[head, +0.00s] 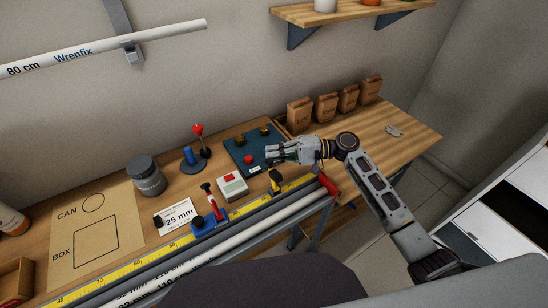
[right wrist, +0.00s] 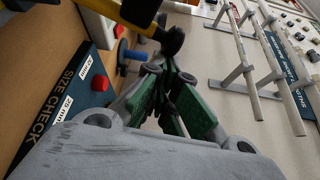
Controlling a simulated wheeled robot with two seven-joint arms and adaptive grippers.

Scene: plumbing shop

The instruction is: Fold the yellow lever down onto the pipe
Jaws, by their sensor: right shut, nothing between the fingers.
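The yellow lever (head: 276,180), with a black end, stands up at the bench's front edge beside the yellow measuring strip. Its yellow bar (right wrist: 104,8) and black end also show at the top of the right wrist view, close to my fingers. Pale pipes (head: 285,215) run along the bench front below the strip. My right gripper (head: 274,153) is shut and empty, above the bench and behind the lever in the head view; its green-padded fingers (right wrist: 163,72) meet in the right wrist view. I cannot tell whether they touch the lever. My left gripper is out of view.
A dark panel (head: 240,146) with a red button lies beneath my gripper. A white box (head: 233,187) with a red button and a red-handled blue clamp (head: 210,222) stand to the left. Brown bags (head: 327,107) line the wall. The bench's right end is mostly clear.

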